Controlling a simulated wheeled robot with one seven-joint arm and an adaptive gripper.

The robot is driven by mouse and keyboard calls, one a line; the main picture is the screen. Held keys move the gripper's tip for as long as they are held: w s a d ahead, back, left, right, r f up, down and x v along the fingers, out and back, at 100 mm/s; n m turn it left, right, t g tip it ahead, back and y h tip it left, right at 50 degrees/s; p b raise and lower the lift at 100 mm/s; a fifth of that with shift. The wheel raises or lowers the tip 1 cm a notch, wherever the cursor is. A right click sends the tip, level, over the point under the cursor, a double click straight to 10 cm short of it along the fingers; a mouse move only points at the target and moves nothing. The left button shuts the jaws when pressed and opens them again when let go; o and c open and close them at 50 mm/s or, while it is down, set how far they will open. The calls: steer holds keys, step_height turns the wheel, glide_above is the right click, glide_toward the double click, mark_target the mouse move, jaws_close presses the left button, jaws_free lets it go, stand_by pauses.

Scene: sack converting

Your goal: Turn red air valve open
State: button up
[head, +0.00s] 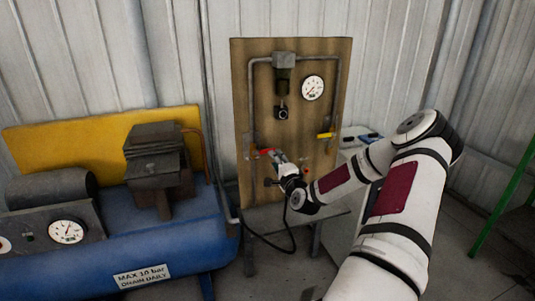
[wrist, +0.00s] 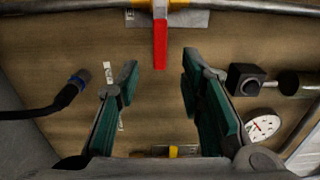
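The red air valve handle (head: 266,151) is on the left vertical pipe of a wooden panel. In the wrist view the red lever (wrist: 160,44) sticks out crosswise to the pipe (wrist: 240,8), pointing toward my gripper. My gripper (head: 277,160) is close to the panel by the handle. In the wrist view my gripper (wrist: 160,70) is open, with its green-padded fingers wide apart. The lever's free end lies between the fingertips, with a gap on both sides. Nothing is held. In the head view my gripper partly hides the handle.
The panel (head: 300,60) also carries a pressure gauge (head: 313,88), a dark filter unit (head: 284,75) and a yellow handle (head: 325,136) on the right pipe. A dark hose (wrist: 35,110) is left in the wrist view. A blue compressor tank (head: 180,245) stands left.

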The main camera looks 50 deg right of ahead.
mark_target(269, 149)
steer(key=b+x, duration=0.1)
steer(key=x, duration=0.7)
steer(key=shift+w, duration=0.15)
jaws_close()
